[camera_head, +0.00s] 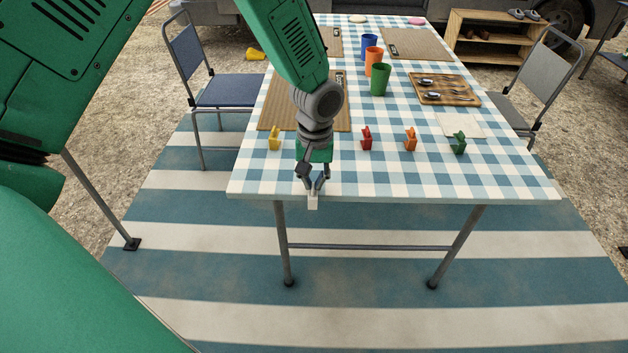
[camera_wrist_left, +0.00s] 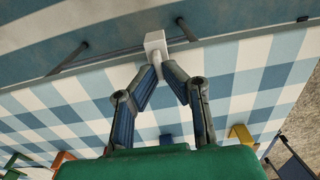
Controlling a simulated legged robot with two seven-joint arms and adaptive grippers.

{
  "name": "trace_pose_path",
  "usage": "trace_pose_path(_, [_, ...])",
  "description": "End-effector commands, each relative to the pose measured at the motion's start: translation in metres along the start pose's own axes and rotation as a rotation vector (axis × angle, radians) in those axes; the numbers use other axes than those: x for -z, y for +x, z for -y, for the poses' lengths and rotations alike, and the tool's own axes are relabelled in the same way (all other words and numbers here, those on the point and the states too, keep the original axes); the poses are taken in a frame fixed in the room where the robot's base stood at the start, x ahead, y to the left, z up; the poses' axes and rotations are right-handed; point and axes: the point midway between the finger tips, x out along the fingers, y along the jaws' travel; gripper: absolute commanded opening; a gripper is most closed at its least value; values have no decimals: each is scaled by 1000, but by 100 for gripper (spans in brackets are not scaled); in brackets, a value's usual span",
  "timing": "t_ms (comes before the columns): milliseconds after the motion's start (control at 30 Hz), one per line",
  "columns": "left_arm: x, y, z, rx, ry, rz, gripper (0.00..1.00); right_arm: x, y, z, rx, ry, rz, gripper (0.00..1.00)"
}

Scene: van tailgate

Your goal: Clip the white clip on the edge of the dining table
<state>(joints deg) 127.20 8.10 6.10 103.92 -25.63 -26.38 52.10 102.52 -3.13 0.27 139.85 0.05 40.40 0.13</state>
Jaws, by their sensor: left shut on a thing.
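The dining table (camera_head: 400,186) has a blue and white checked top; its near edge also shows in the left wrist view (camera_wrist_left: 245,48). My left gripper (camera_head: 313,188) is at the near edge, left of the middle. It is shut on the white clip (camera_head: 313,202). In the left wrist view the fingertips (camera_wrist_left: 163,62) pinch the narrow end of the white clip (camera_wrist_left: 156,43). The clip's wide end overlaps the table's edge line in that view. I cannot tell whether its jaws grip the edge. My right gripper does not show.
Yellow (camera_head: 274,138), red (camera_head: 367,138), orange (camera_head: 410,139) and green (camera_head: 458,143) clips stand in a row on the table near the gripper. Cups (camera_head: 380,80), a wooden tray (camera_head: 470,98) and placemats (camera_head: 420,44) lie farther back. Chairs (camera_head: 195,70) stand at both sides.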

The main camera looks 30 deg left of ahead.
Motion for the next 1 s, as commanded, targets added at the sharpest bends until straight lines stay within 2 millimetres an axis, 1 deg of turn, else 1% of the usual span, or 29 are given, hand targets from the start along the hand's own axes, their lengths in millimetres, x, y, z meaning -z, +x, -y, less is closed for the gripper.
trace_pose_path(267, [1,0,0,-1,-1,0,0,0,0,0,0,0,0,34])
trace_pose_path(733, [13,1,2,-1,-1,0,0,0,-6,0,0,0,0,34])
trace_pose_path(1000, [14,1,2,-1,-1,0,0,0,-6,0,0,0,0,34])
